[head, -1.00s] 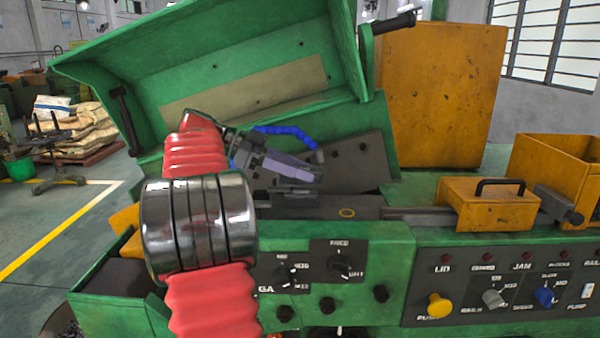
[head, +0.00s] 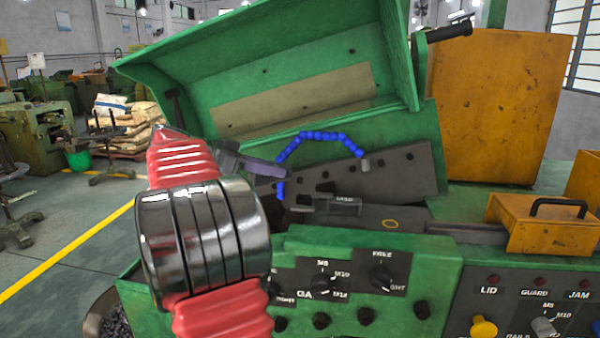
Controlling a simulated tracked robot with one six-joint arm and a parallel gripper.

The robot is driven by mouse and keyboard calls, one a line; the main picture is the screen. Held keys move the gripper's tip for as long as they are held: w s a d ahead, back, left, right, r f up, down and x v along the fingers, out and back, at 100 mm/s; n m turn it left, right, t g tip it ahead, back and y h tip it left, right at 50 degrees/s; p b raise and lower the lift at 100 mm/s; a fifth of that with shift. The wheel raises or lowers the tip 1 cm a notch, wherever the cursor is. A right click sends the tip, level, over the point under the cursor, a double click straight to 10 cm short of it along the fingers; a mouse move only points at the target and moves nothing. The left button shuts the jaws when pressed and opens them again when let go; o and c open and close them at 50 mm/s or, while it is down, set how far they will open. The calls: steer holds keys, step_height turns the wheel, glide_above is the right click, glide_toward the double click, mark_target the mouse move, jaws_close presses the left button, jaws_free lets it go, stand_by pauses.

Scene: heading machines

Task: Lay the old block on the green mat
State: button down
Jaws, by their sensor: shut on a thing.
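My gripper (head: 262,166) is at the end of my red-sleeved arm, in front of the open machine, left of its dark die area. It is shut, with the old block in its jaws, but the block is too small and dark to make out apart from the fingers. A dark labelled holder (head: 345,204) stands on the machine bed to the right and below the gripper, apart from it. I cannot make out a green mat in this view.
The raised green lid (head: 290,60) stands behind the gripper. A blue segmented hose (head: 322,136) arches close to its right. A yellow box with a handle (head: 548,225) sits at the right above the control panel. Open floor (head: 60,215) lies to the left.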

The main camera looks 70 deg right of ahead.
steer(key=w+a+f+n+t+h, duration=0.1)
steer(key=w+a+f+n+t, duration=0.1)
steer(key=w+a+n+t, duration=0.45)
steer(key=w+a+f+n+t, duration=0.25)
steer(key=w+a, duration=0.55)
steer(key=w, duration=0.5)
steer(key=w+a+f+n+t+h, duration=0.1)
steer(key=w+a+f+n+t, duration=0.15)
steer(key=w+a+t, duration=0.4)
steer(key=w+a+f+n+t+y, duration=0.2)
steer(key=a+f+n+y, duration=0.1)
steer(key=a, duration=0.8)
steer(key=w+a+f+n+t+y, duration=0.2)
steer(key=w+a+f+n+y, duration=0.1)
steer(key=a, duration=0.8)
steer(key=w+a+f+n+t+y, duration=0.2)
steer(key=a+f+n, duration=0.2)
steer(key=a, duration=0.7)
step_height(320, 180, down, 2)
steer(key=shift+w+a+f+n+y, duration=0.1)
steer(key=shift+w+a+n+y, duration=0.15)
steer(key=shift+n+y, duration=0.15)
steer(key=shift+d, duration=0.1)
